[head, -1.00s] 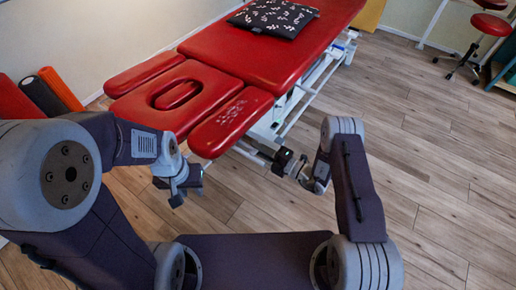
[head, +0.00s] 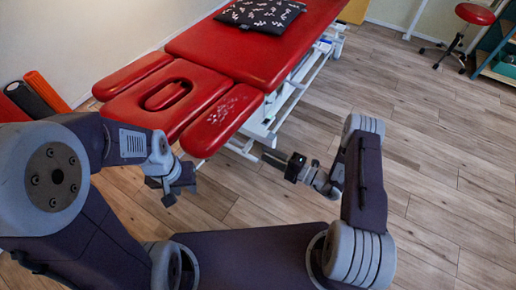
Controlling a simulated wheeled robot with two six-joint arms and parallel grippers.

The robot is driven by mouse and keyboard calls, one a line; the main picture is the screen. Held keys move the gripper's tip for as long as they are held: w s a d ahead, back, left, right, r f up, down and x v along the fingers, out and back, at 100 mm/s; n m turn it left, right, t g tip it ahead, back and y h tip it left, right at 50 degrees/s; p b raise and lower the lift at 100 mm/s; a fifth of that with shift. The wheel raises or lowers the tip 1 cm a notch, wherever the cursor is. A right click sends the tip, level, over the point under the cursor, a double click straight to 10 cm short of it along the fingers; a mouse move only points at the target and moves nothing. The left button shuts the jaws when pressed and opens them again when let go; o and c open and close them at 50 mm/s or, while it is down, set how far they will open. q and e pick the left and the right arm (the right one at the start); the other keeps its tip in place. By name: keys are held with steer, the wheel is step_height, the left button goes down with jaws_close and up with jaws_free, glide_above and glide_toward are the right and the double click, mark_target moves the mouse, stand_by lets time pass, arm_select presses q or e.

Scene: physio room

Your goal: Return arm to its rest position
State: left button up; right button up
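My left arm comes in from the left, and its gripper (head: 171,191) points down over the floor, just in front of the red treatment table's head end. Whether its fingers are open or shut is unclear. My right arm is bent, with its elbow raised at right of centre. Its gripper (head: 270,159) points left over the wood floor, near the table's white frame. I see nothing held in it, but its finger gap is not clear.
The red treatment table (head: 245,52) bears a dark patterned pillow (head: 260,13). Foam rollers (head: 47,91) stand by the wall at left. A red stool (head: 474,15) and a teal shelf (head: 497,50) are at the far right. The wood floor (head: 430,150) at right is clear.

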steer(key=shift+s+d, duration=0.35)
